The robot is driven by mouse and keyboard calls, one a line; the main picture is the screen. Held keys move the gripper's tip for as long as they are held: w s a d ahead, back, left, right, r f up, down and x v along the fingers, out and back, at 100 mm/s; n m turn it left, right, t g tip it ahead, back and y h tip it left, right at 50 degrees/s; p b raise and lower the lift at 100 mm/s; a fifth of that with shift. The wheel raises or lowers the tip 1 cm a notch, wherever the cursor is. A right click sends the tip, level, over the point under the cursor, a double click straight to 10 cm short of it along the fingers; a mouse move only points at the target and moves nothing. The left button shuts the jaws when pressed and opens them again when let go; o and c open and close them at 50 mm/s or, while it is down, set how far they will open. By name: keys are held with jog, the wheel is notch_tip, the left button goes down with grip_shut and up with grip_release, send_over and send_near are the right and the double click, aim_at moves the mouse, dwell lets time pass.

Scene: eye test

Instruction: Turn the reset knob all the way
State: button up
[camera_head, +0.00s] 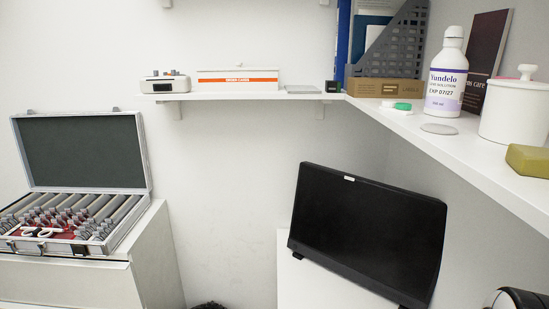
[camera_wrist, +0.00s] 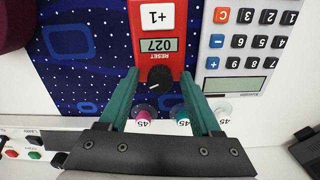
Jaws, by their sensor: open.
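In the wrist view, a red counter (camera_wrist: 157,30) has a white +1 button, a display reading 027 and the label RESET. The black reset knob (camera_wrist: 160,77) is at its lower end, with a pale mark on its face. My gripper (camera_wrist: 160,73) has two green fingers, open, with the tips on either side of the knob. A gap shows between each fingertip and the knob; I cannot tell the depth between them. I cannot make out the counter or the knob in the head view.
In the wrist view, a calculator (camera_wrist: 240,45) lies right of the counter, on or beside a blue patterned mat (camera_wrist: 80,60). Small round items marked 45, one magenta (camera_wrist: 145,112), sit near my fingers. The head view shows shelves, a monitor (camera_head: 365,230) and an open lens case (camera_head: 80,150).

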jog(key=shift+r, duration=3)
jog(key=shift+r+n, duration=0.5)
jog(key=shift+r, duration=0.1)
jog(key=shift+f, duration=3.6)
grip_shut()
